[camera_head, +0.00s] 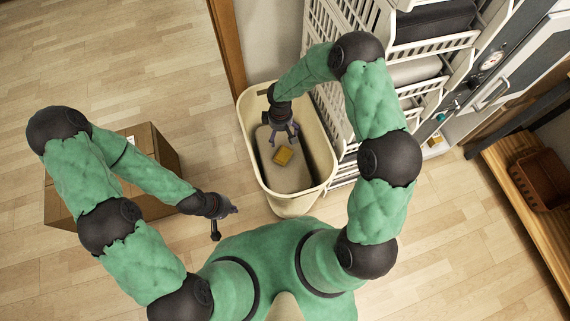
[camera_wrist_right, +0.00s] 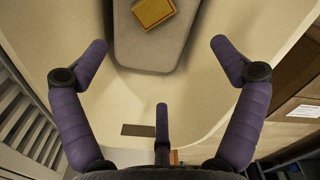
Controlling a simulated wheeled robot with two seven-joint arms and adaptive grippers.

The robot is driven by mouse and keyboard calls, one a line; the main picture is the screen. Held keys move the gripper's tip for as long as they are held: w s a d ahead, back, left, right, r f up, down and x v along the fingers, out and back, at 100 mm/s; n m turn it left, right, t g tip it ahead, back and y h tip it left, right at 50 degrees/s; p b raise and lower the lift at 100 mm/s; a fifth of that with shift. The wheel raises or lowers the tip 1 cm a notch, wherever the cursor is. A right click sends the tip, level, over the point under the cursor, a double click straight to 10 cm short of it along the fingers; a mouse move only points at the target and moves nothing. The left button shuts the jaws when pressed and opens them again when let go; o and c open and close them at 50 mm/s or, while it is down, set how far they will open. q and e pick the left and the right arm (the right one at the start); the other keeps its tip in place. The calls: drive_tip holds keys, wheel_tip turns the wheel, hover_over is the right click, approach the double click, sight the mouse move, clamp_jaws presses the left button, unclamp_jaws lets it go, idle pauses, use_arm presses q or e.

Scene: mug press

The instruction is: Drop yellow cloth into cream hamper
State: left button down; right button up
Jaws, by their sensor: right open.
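The cream hamper (camera_head: 318,158) stands on the floor at the centre of the head view. The yellow cloth (camera_head: 283,155), a small folded square, lies inside it on a grey rounded item. The cloth also shows at the top of the right wrist view (camera_wrist_right: 153,12), clear of the fingers. My right gripper (camera_head: 283,136) is over the hamper's opening with its fingers spread and empty. In the wrist view, the right gripper (camera_wrist_right: 160,65) faces the hamper's inside. My left gripper (camera_head: 230,210) is left of the hamper; its fingers are too small to judge.
A brown cardboard box (camera_head: 165,155) stands on the floor under my left arm. A white rack with baskets (camera_head: 430,45) is behind and right of the hamper. A wooden bench (camera_head: 520,205) holding a brown basket (camera_head: 540,180) is at right. The floor at upper left is clear.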

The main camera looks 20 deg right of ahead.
wheel_tip(320, 180, up, 11)
idle(0.4)
idle(0.4)
